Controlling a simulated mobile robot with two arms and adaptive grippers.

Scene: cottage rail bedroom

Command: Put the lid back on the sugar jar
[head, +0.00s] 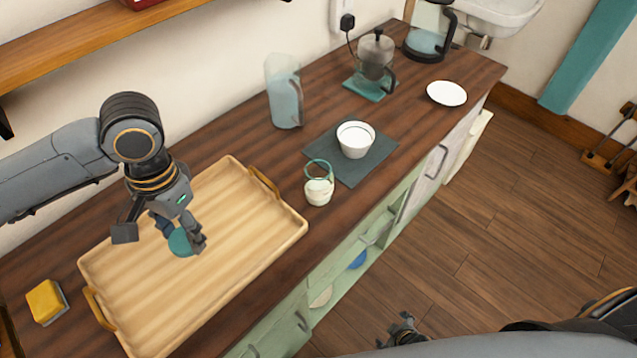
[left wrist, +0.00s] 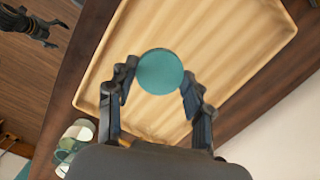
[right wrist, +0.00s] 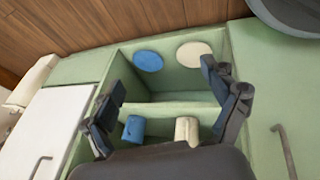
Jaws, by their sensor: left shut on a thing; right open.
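The lid is a round teal disc (head: 181,242) held in my left gripper (head: 184,238) above the wooden tray. In the left wrist view the teal disc (left wrist: 160,72) sits between the two fingertips. The likely sugar jar (head: 319,190) is a small pale jar with a teal ring at its open top. It stands upright on the counter, right of the tray and in front of the dark mat. My right gripper (head: 403,330) is low in front of the counter; in the right wrist view it is open and empty (right wrist: 168,92), facing a green cubby.
The tray (head: 146,308) has raised rims and handles. A white bowl (head: 355,142) stands on the dark mat (head: 322,150); a glass pitcher (head: 284,95), French press (head: 375,55), kettle (head: 428,40) and white plate (head: 447,93) stand beyond. A yellow sponge (head: 44,301) lies left.

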